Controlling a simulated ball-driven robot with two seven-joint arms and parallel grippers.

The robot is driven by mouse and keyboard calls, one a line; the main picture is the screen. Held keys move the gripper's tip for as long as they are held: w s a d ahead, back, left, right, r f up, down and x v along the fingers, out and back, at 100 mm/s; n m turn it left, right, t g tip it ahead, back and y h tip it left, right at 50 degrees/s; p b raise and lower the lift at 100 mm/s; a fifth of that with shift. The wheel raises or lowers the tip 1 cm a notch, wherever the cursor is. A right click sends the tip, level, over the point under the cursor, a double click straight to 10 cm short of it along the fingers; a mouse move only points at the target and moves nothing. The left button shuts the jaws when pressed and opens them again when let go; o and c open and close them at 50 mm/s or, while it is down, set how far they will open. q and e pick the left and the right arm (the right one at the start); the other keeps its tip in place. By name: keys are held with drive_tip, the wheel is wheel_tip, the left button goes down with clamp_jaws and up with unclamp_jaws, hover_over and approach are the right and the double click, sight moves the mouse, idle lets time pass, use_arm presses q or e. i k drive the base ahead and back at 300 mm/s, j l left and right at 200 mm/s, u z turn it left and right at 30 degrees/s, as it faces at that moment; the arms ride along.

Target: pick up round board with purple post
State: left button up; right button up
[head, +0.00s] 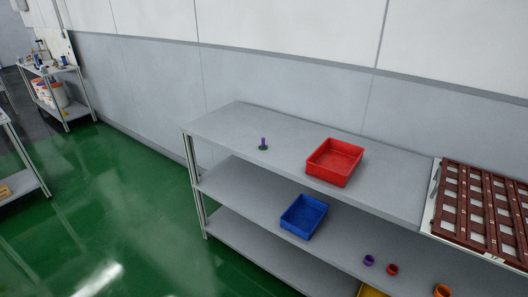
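The round board with the purple post (263,145) stands upright on the grey top shelf of the shelving unit, left of the red bin. Its base is a small dark green disc and the purple post rises from its middle. Nothing touches it. Neither of my grippers shows in the head view.
A red bin (334,162) sits on the top shelf (225,122). A blue bin (303,216) and small purple and orange-red cups are on the shelf below. A brown grid tray (480,212) is at the right. Green floor (110,215) is open at the left.

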sight(263, 147)
drive_tip(key=i+j+z, duration=0.15)
drive_tip(key=z, duration=0.2)
drive_tip(key=i+j+z, duration=0.15)
drive_tip(key=z, duration=0.2)
drive_tip(key=i+j+z, duration=0.1)
drive_tip(key=j+z, duration=0.25)
drive_tip(key=i+j+z, duration=0.15)
drive_tip(key=j, duration=0.5)
drive_tip(key=i+j+z, duration=0.15)
drive_tip(key=j, duration=0.45)
drive_tip(key=i+j+z, duration=0.15)
drive_tip(key=j, duration=0.55)
drive_tip(key=i+j+z, duration=0.2)
drive_tip(key=j, duration=0.45)
drive_tip(key=k, duration=0.1)
